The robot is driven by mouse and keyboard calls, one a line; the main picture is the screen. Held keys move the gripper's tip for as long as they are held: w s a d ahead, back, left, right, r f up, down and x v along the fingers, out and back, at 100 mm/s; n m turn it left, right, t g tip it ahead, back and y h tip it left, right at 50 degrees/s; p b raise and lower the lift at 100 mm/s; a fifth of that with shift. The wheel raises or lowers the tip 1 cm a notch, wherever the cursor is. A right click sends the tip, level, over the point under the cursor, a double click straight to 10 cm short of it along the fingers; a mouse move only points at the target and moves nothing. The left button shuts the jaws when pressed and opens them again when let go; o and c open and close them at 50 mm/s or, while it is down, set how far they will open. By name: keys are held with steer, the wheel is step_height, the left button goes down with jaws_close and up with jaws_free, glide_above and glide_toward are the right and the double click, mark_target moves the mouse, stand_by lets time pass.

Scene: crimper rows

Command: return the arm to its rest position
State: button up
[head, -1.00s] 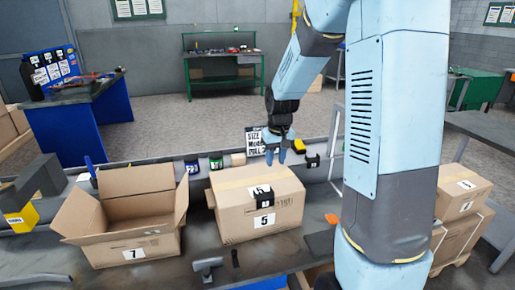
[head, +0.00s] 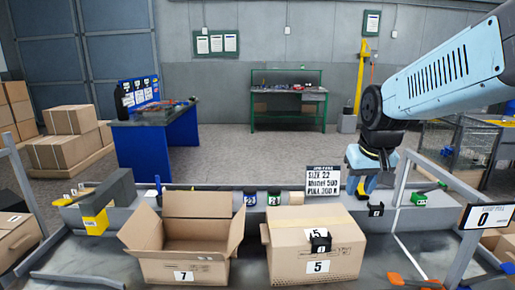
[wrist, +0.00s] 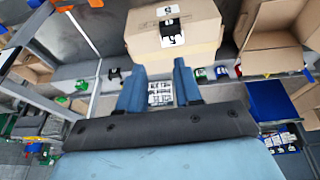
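My gripper (head: 366,184) hangs at the right in the head view, behind and right of the closed box marked 5 (head: 292,258). In the wrist view its two blue fingers (wrist: 158,92) stand apart with nothing held between them. The white sign with black print (head: 323,180) shows beyond the gap between the fingers. My light blue arm reaches in from the right edge of the head view.
An open box marked 7 (head: 180,245) stands left of box 5. Small coloured blocks, among them a green one (head: 418,199), line the ledge behind. A grey frame with a sign reading 0 (head: 487,217) stands at right. A blue workbench (head: 160,145) is behind.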

steer(key=s+r+t, duration=0.1)
steer(key=s+r, duration=0.2)
steer(key=s, duration=0.8)
steer(key=shift+a+t, duration=0.2)
steer(key=shift+t, duration=0.1)
